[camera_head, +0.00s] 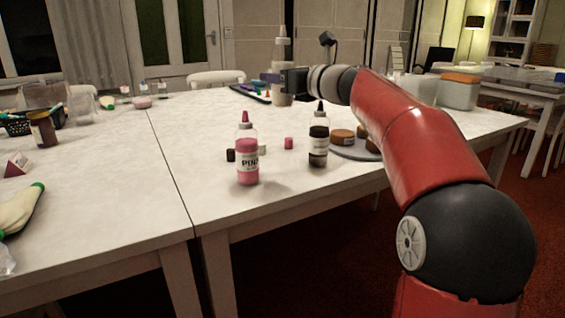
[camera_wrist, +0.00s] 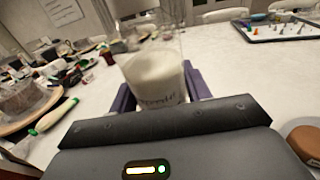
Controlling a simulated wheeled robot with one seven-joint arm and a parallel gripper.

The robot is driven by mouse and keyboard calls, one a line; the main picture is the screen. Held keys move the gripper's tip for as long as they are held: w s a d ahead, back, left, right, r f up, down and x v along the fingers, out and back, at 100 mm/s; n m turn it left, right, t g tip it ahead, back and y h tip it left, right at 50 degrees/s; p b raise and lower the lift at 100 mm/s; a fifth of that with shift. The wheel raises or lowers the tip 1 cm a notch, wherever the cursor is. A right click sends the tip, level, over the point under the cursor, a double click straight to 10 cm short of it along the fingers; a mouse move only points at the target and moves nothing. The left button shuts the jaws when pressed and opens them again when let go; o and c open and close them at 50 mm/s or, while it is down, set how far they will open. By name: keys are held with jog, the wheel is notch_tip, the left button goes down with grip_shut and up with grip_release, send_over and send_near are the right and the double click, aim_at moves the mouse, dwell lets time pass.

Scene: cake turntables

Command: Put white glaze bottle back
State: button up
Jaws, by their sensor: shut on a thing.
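The white glaze bottle (camera_head: 282,99) is in my gripper (camera_head: 280,80), upright with its pale nozzle pointing up. In the wrist view the bottle (camera_wrist: 157,80) stands between the purple-grey fingers (camera_wrist: 158,92), with white contents and partly hidden lettering. My gripper is shut on its body. I cannot tell whether its base touches the table. A pink glaze bottle (camera_head: 247,167) and a dark brown glaze bottle (camera_head: 318,146) stand upright on the near part of the white table, nearer the camera than my gripper.
Small caps, one pink (camera_head: 289,143) and one dark (camera_head: 231,155), lie near the bottles. A turntable (camera_head: 350,153) with brown cakes is at the right, partly behind my arm. A tray (camera_wrist: 285,32) of small items lies farther back.

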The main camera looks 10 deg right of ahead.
notch_tip(320, 180, down, 17)
jog(key=b, duration=0.5)
jog(key=shift+f, duration=0.15)
jog(key=shift+f+b, duration=0.15)
jog(key=shift+b, duration=0.2)
jog(key=o, duration=0.7)
jog(key=shift+d, duration=0.1)
jog(key=v, duration=0.7)
jog(key=shift+s+d+r, duration=0.2)
jog(key=shift+s+r, duration=0.05)
jog(key=shift+s, duration=0.05)
